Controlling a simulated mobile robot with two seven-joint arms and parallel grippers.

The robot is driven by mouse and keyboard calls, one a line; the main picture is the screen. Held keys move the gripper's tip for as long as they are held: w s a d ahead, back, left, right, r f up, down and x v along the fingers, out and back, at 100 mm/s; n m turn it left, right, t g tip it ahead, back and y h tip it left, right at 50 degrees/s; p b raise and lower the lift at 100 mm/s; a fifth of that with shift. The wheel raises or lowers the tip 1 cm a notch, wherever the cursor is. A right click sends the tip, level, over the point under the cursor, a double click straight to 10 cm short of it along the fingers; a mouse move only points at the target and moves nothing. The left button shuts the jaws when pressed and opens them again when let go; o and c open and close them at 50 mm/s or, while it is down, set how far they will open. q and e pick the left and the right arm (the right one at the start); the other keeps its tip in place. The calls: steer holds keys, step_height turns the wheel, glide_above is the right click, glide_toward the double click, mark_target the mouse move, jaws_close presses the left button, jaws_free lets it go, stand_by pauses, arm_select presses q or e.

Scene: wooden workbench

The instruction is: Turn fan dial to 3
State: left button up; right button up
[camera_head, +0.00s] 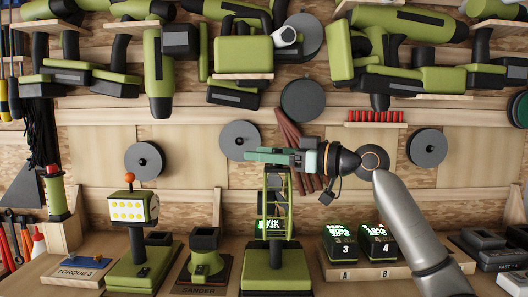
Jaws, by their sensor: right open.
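A tall narrow green frame on a green base (276,271) stands at the middle of the bench. It may be the fan seen edge-on, but I cannot tell for sure. I cannot make out a dial or its numbers. My right gripper (252,156) is above this frame, pointing left, with its fingers apart and nothing seen between them. It covers the top of the frame. My right arm comes in from the lower right. My left gripper is not in view.
Left of the frame are a sander stand (205,262) and a lamp-like device (133,209) with yellow dots. To the right, chargers with green displays (340,243) stand on a wooden block marked A and B. Green power tools (158,68) and dark discs (145,160) fill the back wall.

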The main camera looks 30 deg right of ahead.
steer(key=shift+c, duration=0.3)
jaws_close()
stand_by(0.4)
steer(key=shift+w+d+m+t+h+p, duration=0.15)
steer(key=shift+m+t+h+p, duration=0.3)
steer(key=shift+m+h, duration=0.5)
steer(key=shift+d+m+t+h+p, duration=0.2)
steer(key=shift+m+t+h+p, duration=0.3)
steer(key=shift+h, duration=0.65)
steer(key=shift+o, duration=0.3)
jaws_free()
